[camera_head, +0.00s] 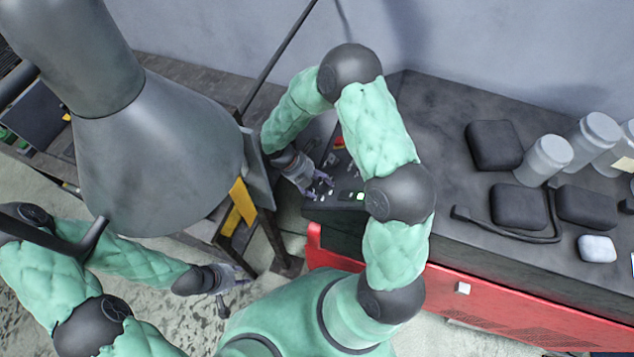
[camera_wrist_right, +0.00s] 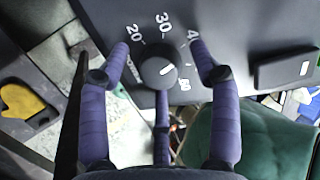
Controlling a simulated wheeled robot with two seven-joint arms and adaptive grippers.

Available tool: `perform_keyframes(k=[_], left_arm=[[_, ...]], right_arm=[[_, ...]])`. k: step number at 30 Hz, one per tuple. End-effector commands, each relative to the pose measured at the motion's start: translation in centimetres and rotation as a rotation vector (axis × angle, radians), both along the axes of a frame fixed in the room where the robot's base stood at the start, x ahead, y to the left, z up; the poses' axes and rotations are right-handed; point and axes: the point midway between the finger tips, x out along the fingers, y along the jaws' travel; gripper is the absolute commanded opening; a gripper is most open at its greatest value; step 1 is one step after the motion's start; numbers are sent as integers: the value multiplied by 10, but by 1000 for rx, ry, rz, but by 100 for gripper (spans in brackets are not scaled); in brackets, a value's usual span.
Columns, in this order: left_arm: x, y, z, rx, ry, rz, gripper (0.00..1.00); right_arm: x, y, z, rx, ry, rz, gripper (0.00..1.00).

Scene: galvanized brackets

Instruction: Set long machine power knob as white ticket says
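A round dark knob (camera_wrist_right: 158,72) shows in the right wrist view on a dark panel (camera_wrist_right: 225,25), with white numbers 20, 30 and 40 around it and another at lower right that is hard to read. A short white mark is on the knob's face; its exact direction is unclear. My right gripper (camera_wrist_right: 160,60) has its fingers spread around the knob, with gaps at the sides. In the head view my right gripper (camera_head: 318,187) is over the machine's panel and covers the knob. My left gripper (camera_head: 228,284) hangs low at left, away from the machine. I cannot identify the white ticket.
The dark worktop (camera_head: 450,150) holds grey canisters (camera_head: 545,158), black cases (camera_head: 494,145) and a white block (camera_head: 597,249). A red cabinet (camera_head: 420,292) is below, with a small white square (camera_head: 463,288).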

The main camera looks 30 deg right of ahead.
Motion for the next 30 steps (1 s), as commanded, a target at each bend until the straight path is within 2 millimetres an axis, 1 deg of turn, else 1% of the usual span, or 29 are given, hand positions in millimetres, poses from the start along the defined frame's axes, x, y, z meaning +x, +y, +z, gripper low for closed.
perform_keyframes(k=[5, 8, 11, 21, 25, 30], left_arm=[[0, 0, 0, 0, 0, 0, 40], [0, 0, 0, 0, 0, 0, 40], [0, 0, 0, 0, 0, 0, 40], [0, 0, 0, 0, 0, 0, 40], [0, 0, 0, 0, 0, 0, 40], [0, 0, 0, 0, 0, 0, 40]], right_arm=[[-1, 0, 0, 1, 1, 0, 63], [0, 0, 4, 1, 0, -1, 63], [0, 0, 15, 1, -3, -1, 63], [1, 0, 75, 1, -4, -1, 63], [1, 0, 90, 0, -1, 1, 63], [0, 0, 99, 0, 2, 0, 63]])
